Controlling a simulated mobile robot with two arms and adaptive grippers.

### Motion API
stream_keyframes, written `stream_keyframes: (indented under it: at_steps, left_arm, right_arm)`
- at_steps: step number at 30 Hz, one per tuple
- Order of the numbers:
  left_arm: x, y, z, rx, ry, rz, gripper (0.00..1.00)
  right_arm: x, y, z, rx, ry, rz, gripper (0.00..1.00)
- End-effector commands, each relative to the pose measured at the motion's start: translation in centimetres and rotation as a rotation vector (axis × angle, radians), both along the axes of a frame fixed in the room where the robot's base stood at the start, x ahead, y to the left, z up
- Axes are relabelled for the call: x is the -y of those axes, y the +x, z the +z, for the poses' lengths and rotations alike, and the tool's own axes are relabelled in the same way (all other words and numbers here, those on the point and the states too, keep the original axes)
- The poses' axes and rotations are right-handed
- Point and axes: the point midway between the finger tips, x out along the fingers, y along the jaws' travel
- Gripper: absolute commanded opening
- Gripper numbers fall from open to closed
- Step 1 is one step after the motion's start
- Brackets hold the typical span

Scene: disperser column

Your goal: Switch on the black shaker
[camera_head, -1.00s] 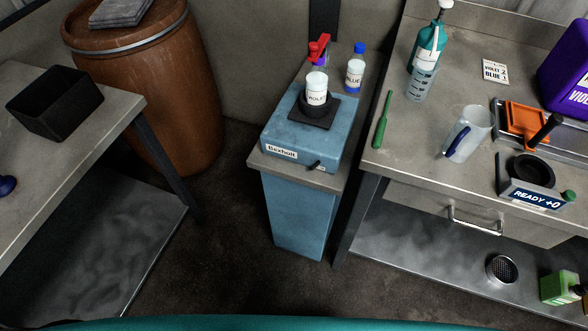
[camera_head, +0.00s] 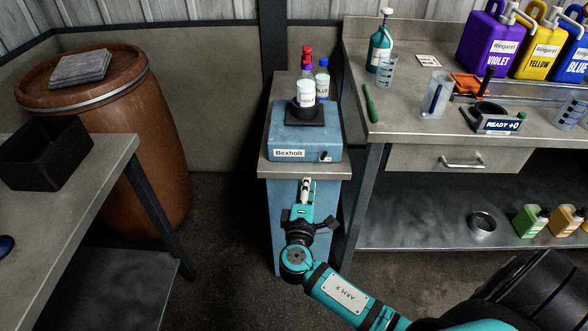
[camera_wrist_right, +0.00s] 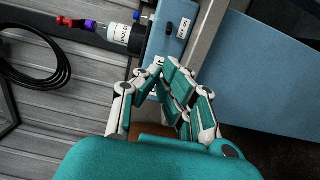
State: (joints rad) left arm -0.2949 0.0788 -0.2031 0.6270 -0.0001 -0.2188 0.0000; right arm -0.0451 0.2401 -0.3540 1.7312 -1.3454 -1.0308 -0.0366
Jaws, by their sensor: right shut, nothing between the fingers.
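A white-labelled bottle (camera_head: 306,93) stands in the platform's black holder. A small dark switch (camera_head: 325,156) sits at the right of the box's front face. My right gripper (camera_head: 306,183) is shut and empty, just below the stand's front edge, lower than the switch and a little left of it. In the right wrist view the gripper (camera_wrist_right: 166,75) points towards the blue box, near a small white label (camera_wrist_right: 184,28). My left gripper is not in view.
The right workbench (camera_head: 400,120) holds a green tool (camera_head: 370,103) and containers. A brown barrel (camera_head: 110,130) and a table with a black box (camera_head: 45,153) stand left.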

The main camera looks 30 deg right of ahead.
Motion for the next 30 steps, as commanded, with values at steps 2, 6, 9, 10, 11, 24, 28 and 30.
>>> stream_keyframes:
  at_steps: [2, 6, 9, 10, 11, 24, 28, 30]
  left_arm:
    - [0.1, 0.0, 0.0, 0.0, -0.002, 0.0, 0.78]
    - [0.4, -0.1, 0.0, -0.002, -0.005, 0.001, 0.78]
    - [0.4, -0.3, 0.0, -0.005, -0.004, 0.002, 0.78]
    - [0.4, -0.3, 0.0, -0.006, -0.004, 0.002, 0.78]
    - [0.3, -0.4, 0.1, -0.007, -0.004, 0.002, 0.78]
    - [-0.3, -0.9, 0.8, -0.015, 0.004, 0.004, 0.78]
    - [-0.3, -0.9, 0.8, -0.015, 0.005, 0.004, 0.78]
    - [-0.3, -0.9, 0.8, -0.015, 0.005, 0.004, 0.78]
  right_arm:
    - [0.0, 0.0, 0.1, 0.002, -0.001, -0.001, 0.0]
    - [0.0, 0.0, 0.0, 0.0, 0.0, 0.0, 0.0]
    - [0.1, 0.1, 0.0, 0.0, 0.0, 0.001, 0.0]
    - [0.1, 0.2, 0.1, 0.0, 0.0, 0.001, 0.0]
    - [0.3, 0.4, 0.1, 0.0, 0.0, 0.001, 0.0]
    - [4.7, 6.1, 0.1, -0.001, 0.001, -0.001, 0.0]
    - [5.6, 7.3, 0.0, -0.002, -0.001, 0.001, 0.0]
    - [5.8, 7.7, 0.0, -0.001, 0.0, 0.001, 0.0]
